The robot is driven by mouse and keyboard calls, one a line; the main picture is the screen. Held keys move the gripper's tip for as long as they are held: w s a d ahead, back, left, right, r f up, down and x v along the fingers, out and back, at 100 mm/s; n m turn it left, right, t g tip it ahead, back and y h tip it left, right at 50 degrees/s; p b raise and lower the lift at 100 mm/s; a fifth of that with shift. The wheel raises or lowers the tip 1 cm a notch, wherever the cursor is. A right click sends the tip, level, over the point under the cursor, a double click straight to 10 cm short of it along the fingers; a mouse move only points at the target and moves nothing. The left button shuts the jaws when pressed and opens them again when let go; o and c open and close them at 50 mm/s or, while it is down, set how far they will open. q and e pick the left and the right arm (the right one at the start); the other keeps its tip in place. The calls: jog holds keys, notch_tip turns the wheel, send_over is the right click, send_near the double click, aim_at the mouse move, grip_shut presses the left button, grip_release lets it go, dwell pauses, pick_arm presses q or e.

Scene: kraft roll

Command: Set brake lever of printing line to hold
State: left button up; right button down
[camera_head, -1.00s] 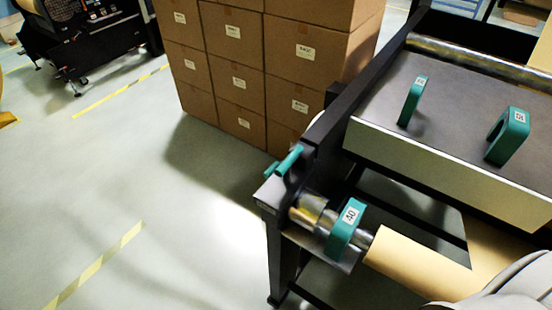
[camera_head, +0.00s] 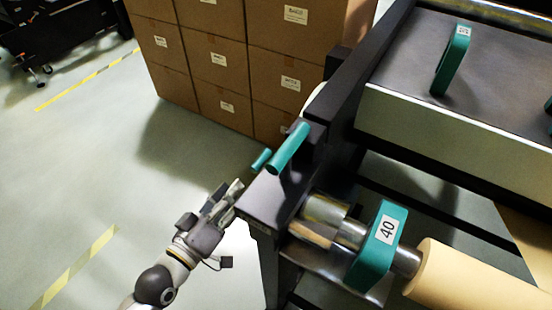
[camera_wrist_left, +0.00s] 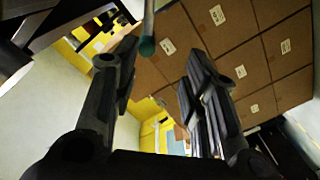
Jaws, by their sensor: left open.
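Two green grips stick out at the near left end of the printing line's dark frame: a longer one (camera_head: 290,148) and a shorter one (camera_head: 261,159) to its left. I cannot tell which is the brake lever, nor its setting. My left gripper (camera_head: 230,194) is in from the lower left, just left of the frame's end plate and below the shorter grip, apart from both. In the left wrist view the left gripper (camera_wrist_left: 160,75) is open and empty. A green-tipped rod (camera_wrist_left: 147,46) shows beyond and between its fingers. My right gripper is out of view.
A green clamp marked 40 (camera_head: 378,248) sits on the metal shaft beside a kraft paper roll (camera_head: 480,282). Another green handle (camera_head: 452,60) stands on the machine's top. Stacked cartons (camera_head: 220,62) stand behind. The floor (camera_head: 90,170) at left is clear.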

aim_at(259, 163)
pick_arm(q)
jog(key=x, duration=0.3)
jog(key=r+x, duration=0.1)
jog(key=x, duration=0.6)
jog(key=shift+w+d+r, duration=0.15)
jog(key=shift+d+r, duration=0.15)
jog(key=shift+d, duration=0.3)
grip_shut()
